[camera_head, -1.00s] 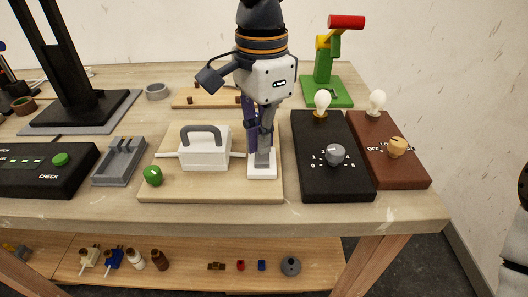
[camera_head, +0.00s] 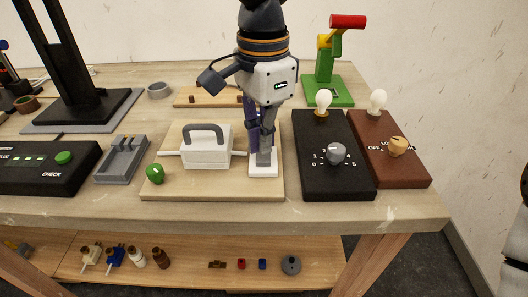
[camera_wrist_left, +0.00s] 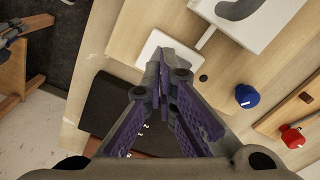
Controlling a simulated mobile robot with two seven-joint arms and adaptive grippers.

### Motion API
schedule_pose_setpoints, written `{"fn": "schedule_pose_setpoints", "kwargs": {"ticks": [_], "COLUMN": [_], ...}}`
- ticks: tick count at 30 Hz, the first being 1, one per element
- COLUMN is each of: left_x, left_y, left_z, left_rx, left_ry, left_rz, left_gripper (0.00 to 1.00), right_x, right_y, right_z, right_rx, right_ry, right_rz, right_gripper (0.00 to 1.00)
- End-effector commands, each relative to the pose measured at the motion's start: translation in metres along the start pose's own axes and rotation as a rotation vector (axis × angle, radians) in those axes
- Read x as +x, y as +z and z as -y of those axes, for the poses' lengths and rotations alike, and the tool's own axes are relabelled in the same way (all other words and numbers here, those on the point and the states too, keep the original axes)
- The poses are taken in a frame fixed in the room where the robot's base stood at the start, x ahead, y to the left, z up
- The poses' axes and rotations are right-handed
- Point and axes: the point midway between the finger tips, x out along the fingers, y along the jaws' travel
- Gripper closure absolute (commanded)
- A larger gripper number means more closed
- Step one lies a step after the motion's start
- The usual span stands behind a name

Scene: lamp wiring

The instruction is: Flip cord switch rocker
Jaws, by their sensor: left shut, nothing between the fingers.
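The cord switch is a white block (camera_head: 263,172) at the right end of the beige board (camera_head: 212,195). It also shows in the left wrist view (camera_wrist_left: 151,44), partly behind my fingers. My left gripper (camera_head: 263,160) points down with its fingers shut and empty, over the switch block. The fingertips (camera_wrist_left: 159,62) look to be on or just above it; I cannot tell if they touch. The rocker is hidden by the fingers. A white box with a grey handle (camera_head: 207,150) sits left of the switch, with a white cord running from it. My right gripper is not clearly seen.
A black dial box (camera_head: 335,185) and a brown dial box (camera_head: 412,175), each with a bulb, stand right of the board. A green knob (camera_head: 155,173) is at the board's front left. A grey tray (camera_head: 121,165) and black CHECK box (camera_head: 40,180) lie further left.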

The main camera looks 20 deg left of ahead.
Motion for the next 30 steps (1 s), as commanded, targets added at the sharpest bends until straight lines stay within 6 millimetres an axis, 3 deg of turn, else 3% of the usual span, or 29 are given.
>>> {"fn": "schedule_pose_setpoints", "kwargs": {"ticks": [30], "left_x": [0.0088], "left_y": [-0.0001], "left_z": [0.0], "left_rx": [0.0], "left_ry": [0.0], "left_rz": [0.0], "left_gripper": [1.0], "right_x": [-0.0005], "right_y": [-0.0004], "right_z": [0.0], "right_rx": [0.0], "right_ry": [0.0], "right_rz": [-0.002], "right_gripper": [0.6]}}
